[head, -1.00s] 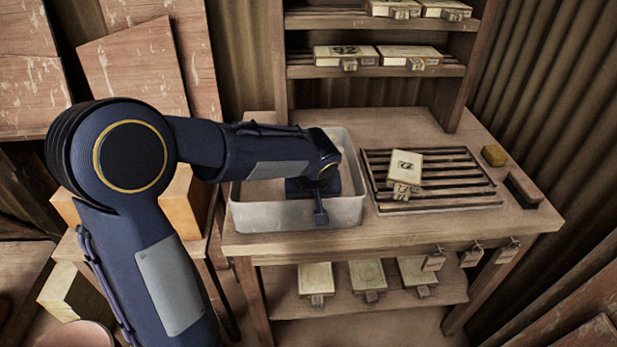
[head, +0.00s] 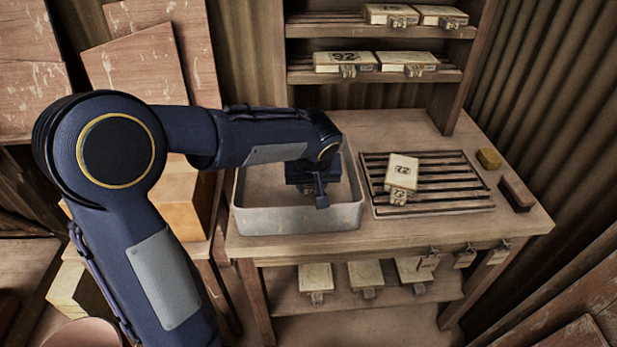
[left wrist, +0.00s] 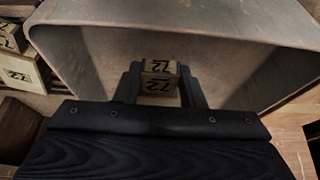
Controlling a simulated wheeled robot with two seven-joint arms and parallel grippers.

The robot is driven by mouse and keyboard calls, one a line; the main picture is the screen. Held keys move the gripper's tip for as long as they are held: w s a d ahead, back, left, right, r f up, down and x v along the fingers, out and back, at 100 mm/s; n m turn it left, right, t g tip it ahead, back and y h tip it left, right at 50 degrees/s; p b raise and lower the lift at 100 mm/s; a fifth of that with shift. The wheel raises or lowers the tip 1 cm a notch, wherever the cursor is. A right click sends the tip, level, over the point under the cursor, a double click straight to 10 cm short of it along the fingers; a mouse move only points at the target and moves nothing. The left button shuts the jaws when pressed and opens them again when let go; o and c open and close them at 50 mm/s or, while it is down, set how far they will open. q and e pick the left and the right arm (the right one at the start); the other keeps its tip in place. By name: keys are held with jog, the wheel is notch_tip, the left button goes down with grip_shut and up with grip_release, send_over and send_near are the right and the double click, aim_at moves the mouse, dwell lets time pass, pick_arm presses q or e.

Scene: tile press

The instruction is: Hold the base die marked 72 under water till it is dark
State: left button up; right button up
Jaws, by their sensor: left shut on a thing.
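My left gripper (head: 318,186) reaches down into the grey metal tub (head: 300,217) on the bench. In the left wrist view the gripper (left wrist: 160,72) is shut on a small tan block (left wrist: 159,86), the die marked 72, inside the tub (left wrist: 245,30). Its number shows on two faces. It looks tan to brown; whether it is wet is unclear. I cannot make out the water line. In the head view the gripper and arm hide it. A pale marked block (head: 402,168) lies on the slatted rack (head: 465,192). My right gripper is not in view.
Shelves (head: 380,73) behind hold pale tagged blocks. Several more sit on the lower shelf (head: 395,296). Tags hang at the bench's front edge.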

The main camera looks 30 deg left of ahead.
pick_arm(q)
jog(key=shift+r+p, duration=1.95)
jog(key=shift+r, duration=1.25)
notch_tip(320, 180, up, 4)
jog(key=p, duration=0.2)
jog(key=shift+p, duration=0.35)
jog(key=shift+f, duration=0.1)
